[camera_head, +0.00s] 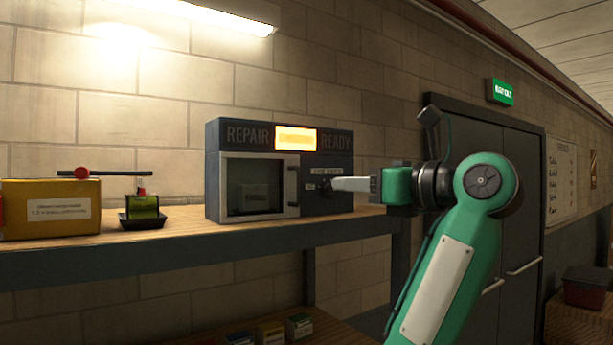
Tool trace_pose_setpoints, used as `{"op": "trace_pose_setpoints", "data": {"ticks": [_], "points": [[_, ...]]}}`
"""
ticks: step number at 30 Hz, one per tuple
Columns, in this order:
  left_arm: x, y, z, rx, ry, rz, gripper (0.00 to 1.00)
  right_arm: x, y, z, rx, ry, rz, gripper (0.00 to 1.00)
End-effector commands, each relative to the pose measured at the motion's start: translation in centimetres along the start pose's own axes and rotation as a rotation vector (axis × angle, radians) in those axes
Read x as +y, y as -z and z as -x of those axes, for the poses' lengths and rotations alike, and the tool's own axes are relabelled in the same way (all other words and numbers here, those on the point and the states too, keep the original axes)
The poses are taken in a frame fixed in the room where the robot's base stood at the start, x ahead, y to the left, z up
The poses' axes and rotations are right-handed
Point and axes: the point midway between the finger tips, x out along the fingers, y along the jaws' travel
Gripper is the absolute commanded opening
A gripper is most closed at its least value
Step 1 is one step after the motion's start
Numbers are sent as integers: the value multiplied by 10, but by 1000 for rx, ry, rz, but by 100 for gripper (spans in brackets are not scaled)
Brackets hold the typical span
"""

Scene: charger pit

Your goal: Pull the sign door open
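The sign box (223,136) is a dark grey cabinet on the shelf, with "REPAIR" and "READY" on its top and a lit orange panel (295,138) between them. Its door (223,187) has a pale frame and a dark window, and looks closed. A dark upright handle (293,186) is at the door's right edge.
A yellow box (50,220) with a red-topped tool and a small green item in a black tray (142,220) stand left on the shelf. Small boxes (270,333) lie below. A dark double door (515,210) is behind my arm.

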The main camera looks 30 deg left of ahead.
Motion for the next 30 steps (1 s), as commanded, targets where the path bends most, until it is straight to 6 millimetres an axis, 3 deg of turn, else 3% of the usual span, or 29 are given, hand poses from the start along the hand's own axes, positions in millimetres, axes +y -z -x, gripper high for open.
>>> {"op": "trace_pose_setpoints", "data": {"ticks": [1,15,22,30], "points": [[0,-5,-10,-1,-4,0,31,0,1,9,0,0,0,36],[1,-4,-87,-2,-5,-2,31,1,4,50,0,-1,1,36],[0,-2,-107,-2,-3,-1,31,4,5,59,-1,-3,2,36],[0,0,-111,-1,-1,-1,31,4,5,60,0,-3,2,36]]}}
